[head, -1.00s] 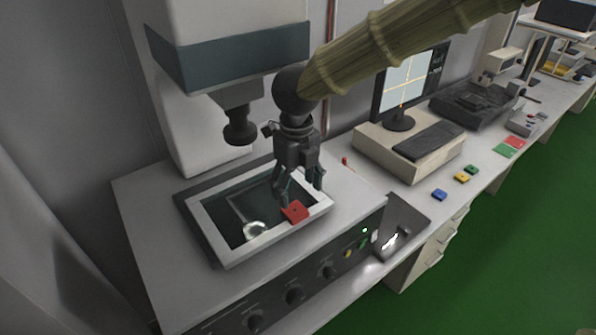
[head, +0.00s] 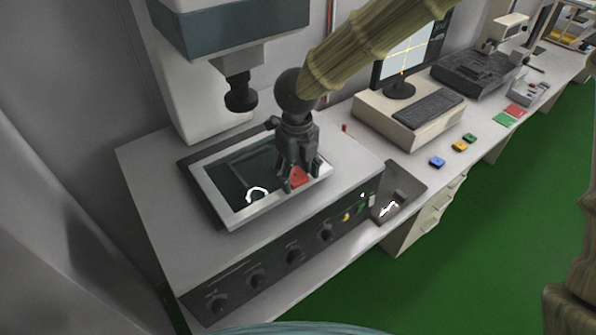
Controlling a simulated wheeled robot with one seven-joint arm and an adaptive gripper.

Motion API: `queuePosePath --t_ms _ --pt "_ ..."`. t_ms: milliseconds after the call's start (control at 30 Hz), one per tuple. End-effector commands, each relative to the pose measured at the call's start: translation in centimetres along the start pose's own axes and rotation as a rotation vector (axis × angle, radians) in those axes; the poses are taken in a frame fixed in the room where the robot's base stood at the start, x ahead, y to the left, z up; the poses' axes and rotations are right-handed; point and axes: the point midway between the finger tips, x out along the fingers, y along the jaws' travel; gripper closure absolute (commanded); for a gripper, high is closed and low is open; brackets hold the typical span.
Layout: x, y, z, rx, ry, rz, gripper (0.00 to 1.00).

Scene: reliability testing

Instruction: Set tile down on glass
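The red tile (head: 299,177) is between the fingers of my gripper (head: 300,179), which looks shut on it. The fingers point down and partly cover the tile. The tile appears over the right front part of the glass (head: 232,178), close to the pale frame around it. I cannot tell whether the tile touches the glass or is just above it. The glass is a dark pane set in the top of the measuring machine, with a bright ring of light (head: 257,194) on its front part.
The machine's dark lens (head: 240,92) hangs behind the glass, left of my gripper. A front panel (head: 290,255) with knobs lies below. To the right stand a monitor (head: 408,55), a keyboard (head: 427,107), and blue (head: 437,161), yellow (head: 460,146) and green (head: 470,137) tiles.

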Motion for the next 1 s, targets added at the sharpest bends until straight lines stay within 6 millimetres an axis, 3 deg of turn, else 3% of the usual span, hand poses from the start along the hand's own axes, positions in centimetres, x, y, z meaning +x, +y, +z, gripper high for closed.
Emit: queuePosePath --t_ms 33,200,533,1000 --pt "0.0 0.0 0.0 0.000 0.000 0.000 0.52" --pt "-0.1 0.0 0.0 0.000 0.000 0.000 0.80" --pt "-0.1 0.4 0.4 0.003 0.000 0.000 0.80" --pt "-0.2 2.6 2.6 0.018 0.000 0.000 0.80"
